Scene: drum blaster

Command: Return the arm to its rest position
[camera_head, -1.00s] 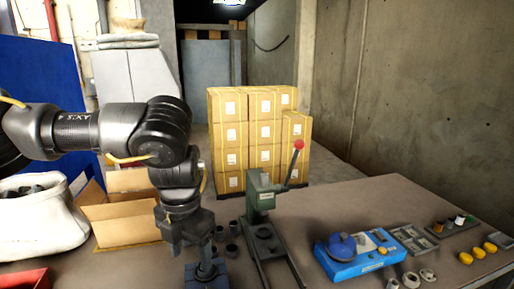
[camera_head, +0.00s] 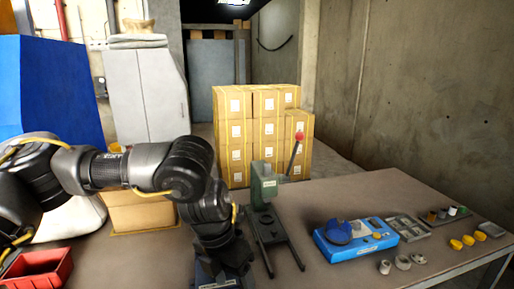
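My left arm comes in from the left and bends down over the bench. Its gripper (camera_head: 228,262) points down at the front of the bench, left of the green lever press (camera_head: 264,188). The fingertips are dark and small, and I cannot tell whether they are apart or closed. A dark blue block (camera_head: 212,281) lies at the bottom edge beneath the gripper, partly hidden by it. I cannot tell whether the gripper touches it. My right gripper is not in view.
A red bin (camera_head: 38,268) sits front left. A cardboard box (camera_head: 140,214) and a white sack (camera_head: 72,220) are behind my arm. A blue device (camera_head: 355,243), grey trays (camera_head: 408,228) and yellow caps (camera_head: 468,240) lie at right. Stacked cartons (camera_head: 262,130) stand behind the bench.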

